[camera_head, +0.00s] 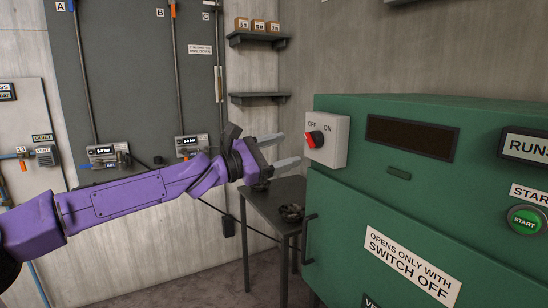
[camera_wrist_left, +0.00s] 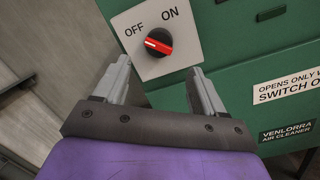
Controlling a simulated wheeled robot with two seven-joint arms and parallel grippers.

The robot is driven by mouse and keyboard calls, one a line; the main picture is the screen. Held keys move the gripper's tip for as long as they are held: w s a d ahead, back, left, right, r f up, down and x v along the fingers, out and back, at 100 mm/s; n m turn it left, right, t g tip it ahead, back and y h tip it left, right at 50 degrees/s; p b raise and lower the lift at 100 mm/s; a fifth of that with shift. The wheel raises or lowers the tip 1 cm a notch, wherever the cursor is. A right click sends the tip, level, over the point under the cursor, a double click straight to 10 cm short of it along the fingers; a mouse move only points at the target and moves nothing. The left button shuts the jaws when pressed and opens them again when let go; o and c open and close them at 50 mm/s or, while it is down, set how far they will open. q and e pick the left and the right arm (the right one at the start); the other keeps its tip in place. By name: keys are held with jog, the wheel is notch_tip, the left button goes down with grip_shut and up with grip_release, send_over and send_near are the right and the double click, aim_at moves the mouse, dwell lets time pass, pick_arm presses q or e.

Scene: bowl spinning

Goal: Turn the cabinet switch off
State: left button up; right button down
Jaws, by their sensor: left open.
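The cabinet switch is a red and black rotary knob (camera_head: 314,138) on a light grey box (camera_head: 339,140) on the green cabinet's (camera_head: 350,195) left side. The labels OFF and ON stand above the knob. In the left wrist view the red knob (camera_wrist_left: 158,42) lies slantwise, with its white mark at the left end, on the OFF label's side. My left gripper (camera_head: 282,150) is open and empty, its fingers pointing at the switch box. In the left wrist view its fingertips (camera_wrist_left: 160,67) are spread just below the knob, apart from it. My right gripper is not in view.
The cabinet door has a handle (camera_head: 308,240) and a label (camera_head: 412,264) reading "opens only with switch off". A green start button (camera_head: 527,219) is at the right. A small dark table (camera_head: 262,205) stands below my left gripper. Wall shelves (camera_head: 258,98) are behind.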

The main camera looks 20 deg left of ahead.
pick_arm(q)
jog(key=v, duration=0.3)
jog(key=shift+s+a+f, duration=0.1)
jog(key=shift+s, duration=0.15)
jog(key=shift+a, duration=0.1)
